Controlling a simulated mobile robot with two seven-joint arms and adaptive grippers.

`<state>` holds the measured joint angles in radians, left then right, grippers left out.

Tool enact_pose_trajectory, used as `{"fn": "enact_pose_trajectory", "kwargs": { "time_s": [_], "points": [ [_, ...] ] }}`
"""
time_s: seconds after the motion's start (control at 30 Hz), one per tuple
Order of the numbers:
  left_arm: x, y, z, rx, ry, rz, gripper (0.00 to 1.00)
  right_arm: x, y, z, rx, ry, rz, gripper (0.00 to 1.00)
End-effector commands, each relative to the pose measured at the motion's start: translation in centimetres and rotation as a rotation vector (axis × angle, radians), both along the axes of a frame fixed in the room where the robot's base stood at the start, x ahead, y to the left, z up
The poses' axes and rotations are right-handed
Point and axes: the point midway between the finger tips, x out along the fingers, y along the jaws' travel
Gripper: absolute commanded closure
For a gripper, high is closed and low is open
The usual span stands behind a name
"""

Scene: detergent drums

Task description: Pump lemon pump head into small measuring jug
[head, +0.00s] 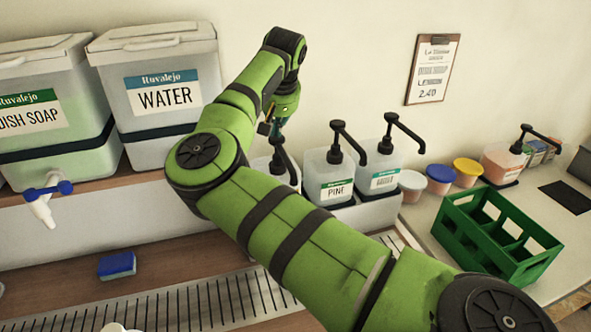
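Several pump drums stand in a row at the back. The leftmost pump head (283,158) sits on a drum mostly hidden behind my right arm, and its label does not show. Next to it are the PINE pump head (347,137) and another black pump head (403,128) on a drum whose label I cannot read clearly. No lemon label shows on any drum. My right gripper (271,130) points down just above and beside the leftmost pump head. Its fingers are small and partly hidden, so I cannot tell contact or opening. No measuring jug is clearly visible. My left gripper is out of view.
A WATER tank (160,97) and a DISH SOAP tank (50,105) stand on a left shelf. A green crate (497,238), lidded tubs (440,178) and another pump drum (503,162) are at right. A blue sponge (117,265) lies near the drain grate (185,305). A clipboard (432,70) names lemon.

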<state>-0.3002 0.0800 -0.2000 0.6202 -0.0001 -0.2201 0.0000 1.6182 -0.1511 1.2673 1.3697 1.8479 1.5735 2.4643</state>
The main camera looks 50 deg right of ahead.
Motion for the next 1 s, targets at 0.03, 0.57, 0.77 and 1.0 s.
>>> {"fn": "enact_pose_trajectory", "kwargs": {
  "time_s": [0.03, 0.57, 0.77, 1.0],
  "points": [
    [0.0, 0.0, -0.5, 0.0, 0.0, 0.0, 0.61, -0.1, 0.1, -0.8, 0.003, 0.004, 0.0, 1.0],
    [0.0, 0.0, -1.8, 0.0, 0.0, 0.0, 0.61, -0.1, 0.1, -2.7, 0.006, 0.008, 0.001, 1.0],
    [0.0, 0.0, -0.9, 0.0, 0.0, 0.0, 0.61, -0.1, 0.1, -1.5, 0.007, 0.007, 0.001, 1.0],
    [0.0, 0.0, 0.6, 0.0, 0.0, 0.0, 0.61, -0.1, 0.1, 0.8, 0.005, 0.006, 0.002, 1.0]
  ]
}}
